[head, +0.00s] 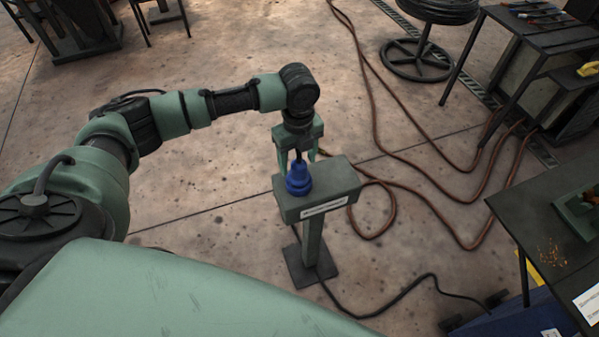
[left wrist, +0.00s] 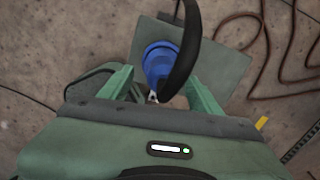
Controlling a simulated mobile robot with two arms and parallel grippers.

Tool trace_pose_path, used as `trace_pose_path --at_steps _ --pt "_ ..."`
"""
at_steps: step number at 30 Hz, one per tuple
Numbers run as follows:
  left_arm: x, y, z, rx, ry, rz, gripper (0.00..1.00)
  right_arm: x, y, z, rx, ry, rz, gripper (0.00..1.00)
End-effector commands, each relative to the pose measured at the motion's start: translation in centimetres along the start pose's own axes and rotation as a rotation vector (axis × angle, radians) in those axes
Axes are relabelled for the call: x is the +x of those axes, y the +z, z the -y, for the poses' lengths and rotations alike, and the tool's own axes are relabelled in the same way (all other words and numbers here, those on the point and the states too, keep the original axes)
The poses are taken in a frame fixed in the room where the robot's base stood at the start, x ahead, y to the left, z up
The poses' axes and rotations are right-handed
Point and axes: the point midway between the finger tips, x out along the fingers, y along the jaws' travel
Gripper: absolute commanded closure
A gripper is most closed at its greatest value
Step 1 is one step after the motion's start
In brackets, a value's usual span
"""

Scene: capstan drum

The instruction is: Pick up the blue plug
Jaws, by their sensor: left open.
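The blue plug (head: 298,179) stands upright on the small top of a green-grey pedestal (head: 335,183). My left gripper (head: 296,160) is just behind and above the plug in the head view, with its fingers pointing down. In the left wrist view the plug (left wrist: 160,66) shows between the two open green fingers (left wrist: 158,88), with gaps on both sides. A black cable curves in front of the plug there and hides part of it. My right gripper is in neither view.
Brown hoses (head: 435,195) and a black cable (head: 385,300) lie on the floor around the pedestal. A dark table (head: 540,220) stands at the right, a workbench (head: 535,40) behind it. Floor left of the pedestal is clear.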

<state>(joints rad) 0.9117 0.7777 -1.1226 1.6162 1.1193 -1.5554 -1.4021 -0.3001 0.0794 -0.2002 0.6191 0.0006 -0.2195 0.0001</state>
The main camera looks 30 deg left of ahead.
Motion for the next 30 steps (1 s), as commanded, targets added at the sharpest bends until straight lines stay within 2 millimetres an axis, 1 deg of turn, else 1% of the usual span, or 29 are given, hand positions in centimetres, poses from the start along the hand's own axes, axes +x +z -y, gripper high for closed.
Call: trace_pose_path --at_steps 3,7,10,16,17,18,20,21,23,24,30 --pt "1.7 -0.1 0.3 0.0 0.004 -0.001 0.37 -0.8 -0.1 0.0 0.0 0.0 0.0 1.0" --pt "3.5 -0.1 0.4 0.001 0.001 -0.001 0.37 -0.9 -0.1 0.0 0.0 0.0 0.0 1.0" --pt "4.0 -0.1 0.3 0.001 0.001 0.001 0.37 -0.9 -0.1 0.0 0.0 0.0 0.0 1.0" --pt "4.1 -0.1 0.3 0.001 0.0 0.001 0.37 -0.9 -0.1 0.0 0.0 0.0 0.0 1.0" --pt "4.1 -0.1 0.3 0.001 0.0 0.001 0.42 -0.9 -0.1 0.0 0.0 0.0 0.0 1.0" --pt "4.1 -0.1 0.3 0.001 0.0 0.001 0.54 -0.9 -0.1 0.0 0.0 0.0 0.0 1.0" --pt "4.1 -0.1 0.4 0.001 0.0 0.001 0.7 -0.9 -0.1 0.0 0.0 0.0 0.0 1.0" --pt "4.1 -0.1 0.4 0.001 0.0 0.001 0.81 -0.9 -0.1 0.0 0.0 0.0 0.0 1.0" --pt "4.1 -0.1 0.3 0.001 0.0 0.001 0.98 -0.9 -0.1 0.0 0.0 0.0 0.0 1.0" --pt "4.1 -0.1 0.3 0.001 0.0 0.001 1.0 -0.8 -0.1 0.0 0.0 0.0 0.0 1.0" --pt "4.1 -0.1 0.3 0.001 0.001 0.001 1.0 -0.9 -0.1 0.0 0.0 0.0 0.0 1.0"
